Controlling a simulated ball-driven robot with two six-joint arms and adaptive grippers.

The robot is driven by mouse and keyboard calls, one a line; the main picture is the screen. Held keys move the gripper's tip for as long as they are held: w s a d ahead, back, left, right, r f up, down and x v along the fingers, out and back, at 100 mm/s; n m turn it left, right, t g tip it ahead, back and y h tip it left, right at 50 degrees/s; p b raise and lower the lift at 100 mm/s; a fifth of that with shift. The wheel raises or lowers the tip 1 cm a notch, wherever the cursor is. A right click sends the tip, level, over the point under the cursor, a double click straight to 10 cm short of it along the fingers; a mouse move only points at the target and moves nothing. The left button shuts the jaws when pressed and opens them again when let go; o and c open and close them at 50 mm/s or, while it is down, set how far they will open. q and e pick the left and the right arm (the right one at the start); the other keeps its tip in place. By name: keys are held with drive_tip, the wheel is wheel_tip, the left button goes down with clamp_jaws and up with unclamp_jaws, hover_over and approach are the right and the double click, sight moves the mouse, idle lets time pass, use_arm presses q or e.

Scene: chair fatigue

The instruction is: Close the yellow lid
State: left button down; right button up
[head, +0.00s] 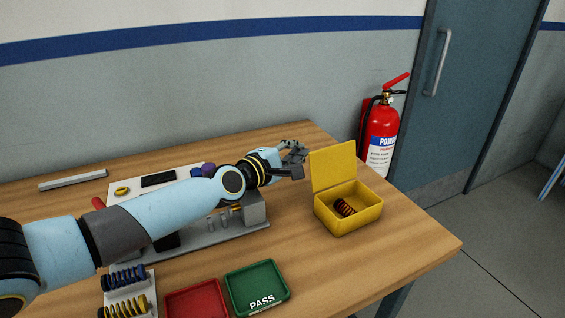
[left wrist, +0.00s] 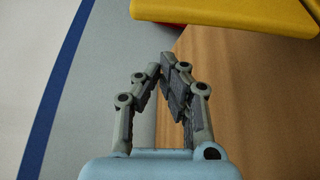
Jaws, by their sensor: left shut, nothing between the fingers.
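The yellow box (head: 346,218) stands on the right part of the wooden table, with a dark orange-and-black spring (head: 345,207) inside. Its yellow lid (head: 333,166) is open and stands roughly upright at the back of the box. The lid's yellow also fills the top right of the left wrist view (left wrist: 230,14). My left gripper (head: 301,152) is shut and empty, just left of and behind the lid's upper part, with a small gap to it. In the left wrist view its fingertips (left wrist: 168,62) meet below the yellow edge. My right gripper is not in view.
A green PASS tray (head: 257,287) and a red tray (head: 197,302) lie at the front. Blue and yellow springs (head: 124,279) sit at the front left. A grey fixture (head: 215,235) lies under my left arm. A fire extinguisher (head: 380,132) stands behind the table.

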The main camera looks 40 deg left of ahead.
sight(331, 164)
use_arm(q)
drive_tip(key=shift+w+f+b, duration=0.15)
drive_tip(key=shift+w, duration=0.4)
drive_tip(key=shift+w+f+b, duration=0.15)
drive_tip(key=shift+w, duration=0.35)
drive_tip(key=d+p, duration=0.1)
drive_tip(key=s+d+r+p, duration=0.1)
drive_tip(key=d+p, duration=0.1)
drive_tip(key=shift+s+d+r, duration=0.15)
drive_tip(key=shift+d+r, duration=0.1)
drive_tip(key=shift+d, duration=0.1)
